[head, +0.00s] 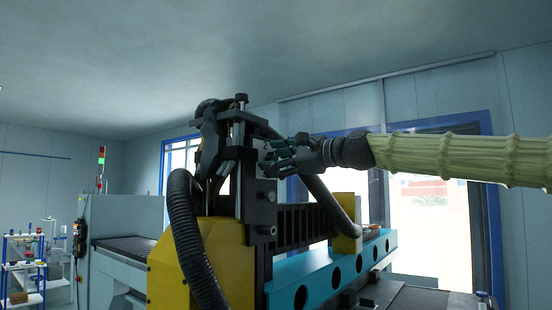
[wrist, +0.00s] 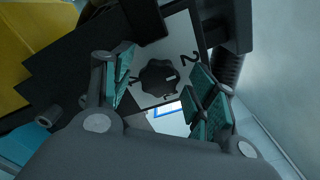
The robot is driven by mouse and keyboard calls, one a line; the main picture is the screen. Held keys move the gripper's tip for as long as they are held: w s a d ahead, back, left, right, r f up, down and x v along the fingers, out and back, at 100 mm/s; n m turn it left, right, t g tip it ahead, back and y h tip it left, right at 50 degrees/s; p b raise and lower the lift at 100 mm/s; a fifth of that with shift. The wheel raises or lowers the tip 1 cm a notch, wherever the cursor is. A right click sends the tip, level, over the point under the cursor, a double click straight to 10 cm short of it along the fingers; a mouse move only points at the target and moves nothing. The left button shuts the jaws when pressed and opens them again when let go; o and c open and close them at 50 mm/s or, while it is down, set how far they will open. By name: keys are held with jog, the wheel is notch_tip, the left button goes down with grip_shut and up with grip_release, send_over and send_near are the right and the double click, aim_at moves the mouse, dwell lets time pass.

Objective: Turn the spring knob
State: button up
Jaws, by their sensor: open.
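The spring knob (wrist: 159,79) is a dark, scalloped dial on a pale square plate (wrist: 178,48) with dark markings, including a numeral 2. In the wrist view it lies between the two teal-padded fingers of my gripper (wrist: 160,68), with gaps visible on both sides. The fingers are spread and hold nothing. In the head view my gripper (head: 274,157) reaches in from the right beside the machine's upright black column (head: 257,200). I cannot make out the knob in the head view. Whether the fingertips are level with the knob is unclear.
The machine has a yellow body (head: 226,262), a thick black corrugated hose (head: 187,240) and a blue beam (head: 330,275) with round holes. A second hose (head: 323,199) runs below my gripper. A shelf rack (head: 24,265) stands far left. The space above my arm is clear.

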jog(key=c, duration=1)
jog(key=shift+c, duration=0.2)
jog(key=shift+n+b, duration=0.3)
jog(key=n+b, duration=0.3)
jog(key=shift+f, duration=0.2)
jog(key=n+b, duration=0.3)
jog(key=n, duration=0.2)
jog(key=n+b, duration=0.2)
jog(key=n, duration=0.2)
jog(key=shift+b, duration=0.3)
jog(key=n+b, duration=0.2)
jog(key=n, duration=0.3)
